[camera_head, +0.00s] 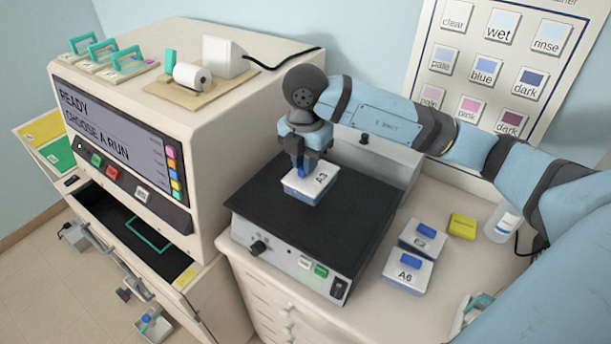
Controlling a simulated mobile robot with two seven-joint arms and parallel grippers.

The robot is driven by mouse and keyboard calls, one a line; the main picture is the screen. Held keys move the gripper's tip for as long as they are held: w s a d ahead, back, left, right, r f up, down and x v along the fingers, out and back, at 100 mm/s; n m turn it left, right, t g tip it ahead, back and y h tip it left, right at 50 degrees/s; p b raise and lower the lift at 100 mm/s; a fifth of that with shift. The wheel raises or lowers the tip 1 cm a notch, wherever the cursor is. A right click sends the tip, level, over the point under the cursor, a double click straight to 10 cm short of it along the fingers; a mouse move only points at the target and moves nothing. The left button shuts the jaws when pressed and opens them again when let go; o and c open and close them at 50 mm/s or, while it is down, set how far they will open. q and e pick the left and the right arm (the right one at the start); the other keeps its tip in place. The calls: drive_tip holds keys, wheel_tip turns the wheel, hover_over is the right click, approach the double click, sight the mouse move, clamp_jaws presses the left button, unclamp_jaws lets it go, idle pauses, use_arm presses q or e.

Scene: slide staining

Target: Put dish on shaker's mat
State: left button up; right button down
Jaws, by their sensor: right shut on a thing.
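The dish (310,188) is a small white and blue box marked A3 with a blue handle on its lid. It is at the shaker's black mat (270,220), over the mat's back middle part. I cannot tell whether its underside touches the mat. My right gripper (303,172) is above the dish, pointing down, shut on its blue handle. The shaker (285,262) is a grey box with a knob and buttons on its front. My left gripper is not in view.
Two similar dishes, one marked A6 (407,273) and one behind it (422,240), stand right of the shaker. A large machine (130,120) with an open drawer stands left. The mat's front is clear.

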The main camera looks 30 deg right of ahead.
sight(305, 179)
wheel_tip(305, 179, down, 5)
drive_tip(key=shift+f+p, duration=0.15)
drive_tip(key=shift+p, duration=0.15)
drive_tip(key=shift+f, duration=0.2)
drive_tip(key=c, duration=1.1)
unclamp_jaws()
drive_tip(key=shift+r, duration=0.15)
